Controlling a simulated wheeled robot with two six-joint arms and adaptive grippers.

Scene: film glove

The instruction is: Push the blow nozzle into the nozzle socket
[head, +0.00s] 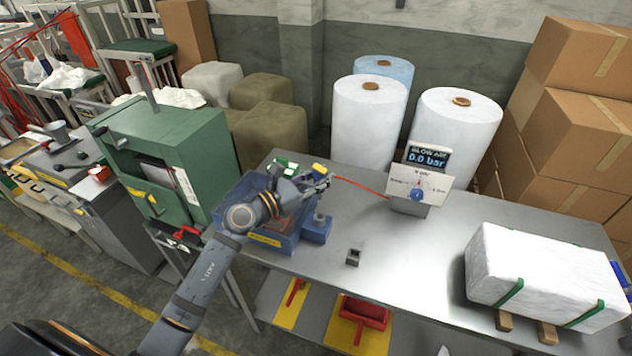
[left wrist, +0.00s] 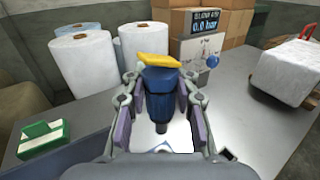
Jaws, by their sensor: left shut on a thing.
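My left gripper (head: 322,182) is shut on the blow nozzle, a blue body with a yellow lever (head: 319,169). It holds the nozzle above the table, beside the blue bin (head: 270,238). In the left wrist view the nozzle (left wrist: 158,95) stands roughly upright between the fingers, its dark tip pointing down. A blue block (head: 317,231) with a round grey top sits on the table below the gripper. A small grey block with a dark opening (head: 353,257) stands apart, further right. I cannot tell for certain which of these is the nozzle socket. My right gripper is not in view.
A red hose (head: 360,186) runs from the nozzle to the gauge box (head: 410,202), whose display (head: 428,157) reads 0.0 bar. A white wrapped bale (head: 540,275) lies at the table's right. White rolls (head: 368,115) stand behind. The table's middle (head: 430,270) is clear.

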